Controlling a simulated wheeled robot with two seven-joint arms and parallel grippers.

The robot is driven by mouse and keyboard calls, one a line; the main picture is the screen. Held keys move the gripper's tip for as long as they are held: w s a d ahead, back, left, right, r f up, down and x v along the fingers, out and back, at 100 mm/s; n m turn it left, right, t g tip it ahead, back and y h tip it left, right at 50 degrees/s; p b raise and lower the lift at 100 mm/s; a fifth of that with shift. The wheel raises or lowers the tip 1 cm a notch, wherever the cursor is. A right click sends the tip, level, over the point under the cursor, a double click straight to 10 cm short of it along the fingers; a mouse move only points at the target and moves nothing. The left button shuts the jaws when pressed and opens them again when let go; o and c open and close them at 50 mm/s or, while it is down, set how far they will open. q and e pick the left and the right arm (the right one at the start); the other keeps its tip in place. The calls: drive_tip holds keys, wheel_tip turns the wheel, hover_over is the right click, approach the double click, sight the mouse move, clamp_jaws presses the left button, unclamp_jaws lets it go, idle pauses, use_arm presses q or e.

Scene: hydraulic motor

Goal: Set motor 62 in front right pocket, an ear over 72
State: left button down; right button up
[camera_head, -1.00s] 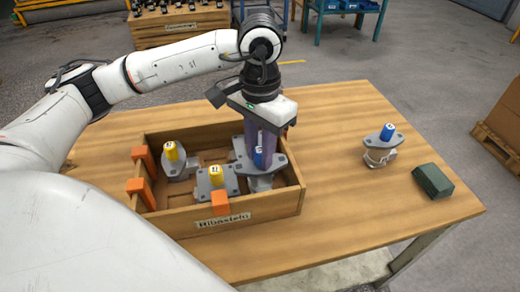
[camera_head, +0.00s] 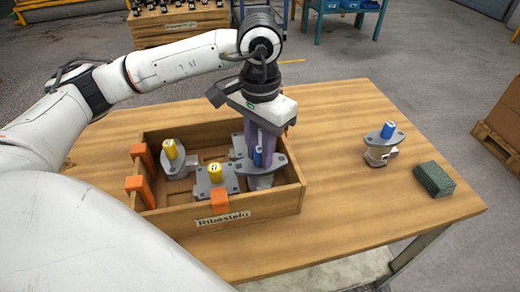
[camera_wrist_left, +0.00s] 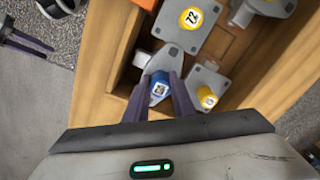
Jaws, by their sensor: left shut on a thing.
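My left gripper (camera_head: 259,158) is shut on a motor with a blue cap and a grey two-eared flange (camera_head: 270,170). The motor is low in the front right pocket of the wooden crate (camera_head: 175,222). In the left wrist view its blue cap (camera_wrist_left: 159,85) sits between the fingers, its number too small to read. Motor 72 (camera_wrist_left: 191,17), with a yellow cap and grey plate, is beside it; in the head view it is the front middle motor (camera_head: 215,172). One flange ear points toward 72's plate and appears to meet its edge; I cannot tell whether it lies over it.
Another yellow-capped motor (camera_head: 170,150) sits at the crate's rear left, and one (camera_wrist_left: 206,96) behind the held motor. Orange clips (camera_head: 140,190) stand on the crate's walls. A blue-capped motor (camera_head: 381,148) and a green block (camera_head: 434,180) stand on the table to the right.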

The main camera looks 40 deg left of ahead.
use_arm(q)
drive_tip(key=shift+f, duration=0.15)
drive_tip(key=c, duration=1.5)
unclamp_jaws()
drive_tip(key=shift+o, duration=0.5)
drive_tip(key=shift+f, duration=0.15)
wheel_tip(320, 180, up, 11)
drive_tip(key=shift+f, duration=0.2)
